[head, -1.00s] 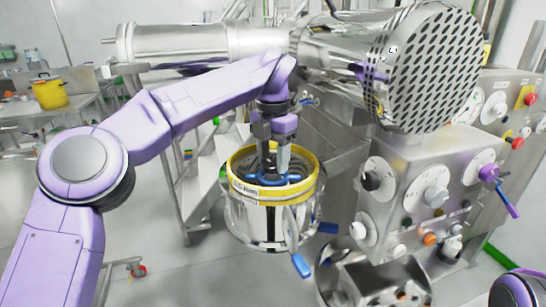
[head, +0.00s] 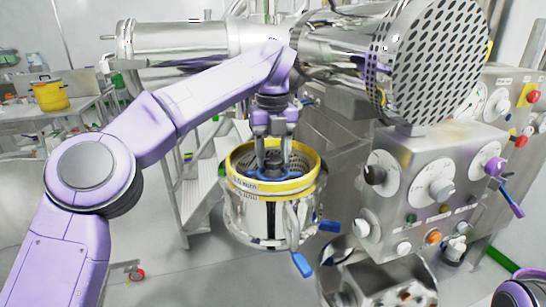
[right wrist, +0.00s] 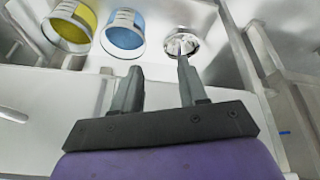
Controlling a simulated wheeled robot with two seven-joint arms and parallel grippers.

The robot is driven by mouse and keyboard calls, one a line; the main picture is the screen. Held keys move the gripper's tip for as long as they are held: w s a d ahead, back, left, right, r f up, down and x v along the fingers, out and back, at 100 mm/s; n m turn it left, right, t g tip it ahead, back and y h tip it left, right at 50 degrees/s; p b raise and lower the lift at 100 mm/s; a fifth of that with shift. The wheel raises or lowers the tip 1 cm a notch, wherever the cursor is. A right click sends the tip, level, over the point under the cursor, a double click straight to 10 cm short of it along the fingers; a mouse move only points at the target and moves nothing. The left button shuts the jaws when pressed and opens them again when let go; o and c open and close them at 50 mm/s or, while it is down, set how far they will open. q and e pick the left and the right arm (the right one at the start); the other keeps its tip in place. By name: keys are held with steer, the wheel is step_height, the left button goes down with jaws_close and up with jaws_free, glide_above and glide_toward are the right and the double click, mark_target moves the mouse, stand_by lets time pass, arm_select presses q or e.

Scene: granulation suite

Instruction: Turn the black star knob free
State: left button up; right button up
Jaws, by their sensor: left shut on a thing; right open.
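A steel vessel (head: 255,222) with a yellow rim (head: 243,184) stands in the middle of the head view. A blue part (head: 292,177) lies inside its mouth. My left gripper (head: 272,168) points straight down into the mouth, with two fingers side by side. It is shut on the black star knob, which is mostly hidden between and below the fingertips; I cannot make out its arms. My right gripper (right wrist: 157,76) is open and empty in the right wrist view.
Blue-handled levers (head: 302,264) hang at the vessel's right side. A steel control panel (head: 425,190) with dials and a perforated drum (head: 430,60) stand to the right. Steps (head: 195,190) stand behind left. The right wrist view shows yellow (right wrist: 72,25) and blue (right wrist: 123,30) containers.

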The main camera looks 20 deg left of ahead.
mark_target(273, 159)
arm_select(q)
steer(key=n+b, duration=0.1)
steer(key=n, duration=0.4)
steer(key=n+b, duration=0.1)
steer(key=n, duration=0.1)
steer(key=shift+f+b, duration=0.25)
steer(key=shift+b, duration=0.1)
steer(key=n+b, duration=0.1)
steer(key=n, duration=0.3)
steer(key=shift+r+n+b, duration=0.1)
steer(key=shift+n+b, duration=0.45)
steer(key=shift+n, duration=1.05)
steer(key=o, duration=1.1)
steer(key=shift+r, duration=0.1)
steer(key=shift+c, duration=0.2)
step_height(273, 159, up, 10)
steer(key=p, duration=0.9)
steer(key=shift+r, duration=0.25)
